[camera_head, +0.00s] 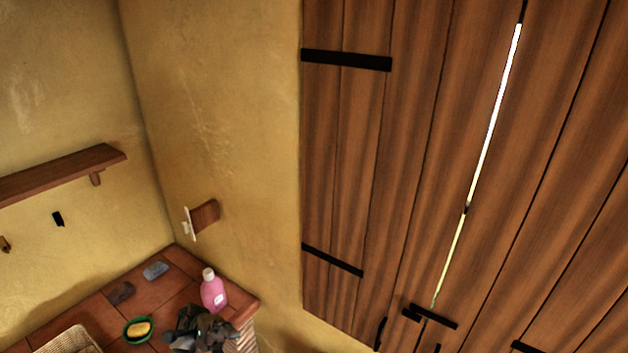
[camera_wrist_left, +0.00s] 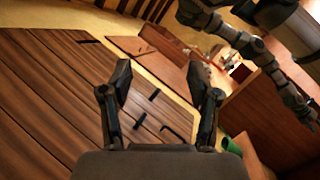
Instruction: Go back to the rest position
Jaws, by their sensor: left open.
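My left gripper (camera_head: 203,330) shows as a dark shape at the bottom of the head view, in front of the counter's near edge. In the left wrist view its two fingers (camera_wrist_left: 166,88) stand wide apart with nothing between them. The plank door (camera_wrist_left: 60,95) lies beyond them there.
A tiled brick counter (camera_head: 177,295) holds a pink bottle (camera_head: 213,290), a green bowl (camera_head: 125,332) with a yellow item, and a wicker basket (camera_head: 70,342). A wooden shelf (camera_head: 60,175) is on the left wall. The plank doors (camera_head: 440,120) fill the right.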

